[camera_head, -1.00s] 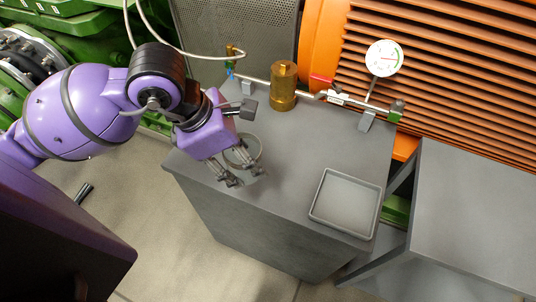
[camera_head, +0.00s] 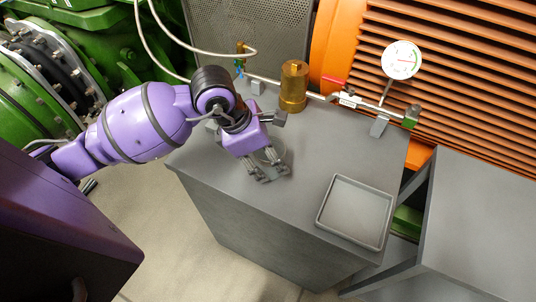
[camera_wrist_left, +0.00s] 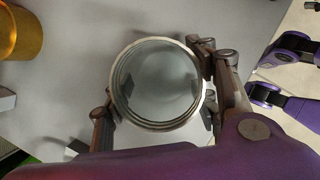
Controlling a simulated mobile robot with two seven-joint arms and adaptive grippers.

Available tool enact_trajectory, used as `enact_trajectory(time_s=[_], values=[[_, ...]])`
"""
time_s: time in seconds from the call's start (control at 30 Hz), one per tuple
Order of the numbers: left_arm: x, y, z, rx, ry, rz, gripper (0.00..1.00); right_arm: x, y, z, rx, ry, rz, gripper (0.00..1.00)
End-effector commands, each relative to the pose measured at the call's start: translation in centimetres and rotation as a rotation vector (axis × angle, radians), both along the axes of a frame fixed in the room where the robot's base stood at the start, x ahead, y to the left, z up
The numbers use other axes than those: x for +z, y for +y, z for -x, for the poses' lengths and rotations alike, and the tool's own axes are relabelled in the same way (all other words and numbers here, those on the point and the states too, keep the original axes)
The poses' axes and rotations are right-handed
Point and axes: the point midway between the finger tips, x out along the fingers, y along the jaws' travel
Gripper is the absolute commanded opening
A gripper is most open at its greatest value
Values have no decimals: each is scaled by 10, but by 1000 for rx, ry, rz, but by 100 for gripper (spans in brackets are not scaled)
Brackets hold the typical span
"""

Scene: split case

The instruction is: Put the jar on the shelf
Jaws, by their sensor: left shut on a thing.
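The jar (camera_head: 275,152) is clear glass with a round metal-coloured rim. My left gripper (camera_head: 266,172) is over the grey cabinet top (camera_head: 310,165) with its fingers around the jar. In the left wrist view the jar (camera_wrist_left: 155,88) is seen from above, its open mouth between the two fingers of my left gripper (camera_wrist_left: 157,105), which is shut on it. I cannot tell whether the jar's base touches the cabinet top. A grey shelf-like unit (camera_head: 485,215) with a flat top and a lower level stands at the right.
A shallow grey tray (camera_head: 322,215) lies on the cabinet's right part. A brass cylinder (camera_head: 293,88) and a pipe with a white gauge (camera_head: 401,60) line the back. The unit's flat top is bare. A slanted grey support (camera_head: 385,278) stands between cabinet and unit.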

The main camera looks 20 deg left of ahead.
Motion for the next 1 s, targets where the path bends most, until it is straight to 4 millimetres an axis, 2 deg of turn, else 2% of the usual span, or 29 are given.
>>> enact_trajectory(time_s=[0.3, 0.33, 0.47, 0.77, 0.87, 1.0], values=[[-4, 0, 0, -1, 0, 0, 27, -1, 0, -2, 2, -4, 0, 40], [-3, 0, 0, -1, -1, 1, 58, 1, 1, -4, 2, -7, 0, 40], [-2, 0, 0, -1, -1, 1, 73, 3, 1, -6, 3, -13, 0, 40], [-1, 0, 0, -1, -1, 1, 73, 4, 1, -7, 3, -14, 0, 40], [5, 1, 0, 0, -3, 0, 73, 6, 0, -7, 2, -14, -1, 40], [24, 8, 4, -1, -5, -1, 73, 4, 0, -6, 2, -11, -1, 40]])
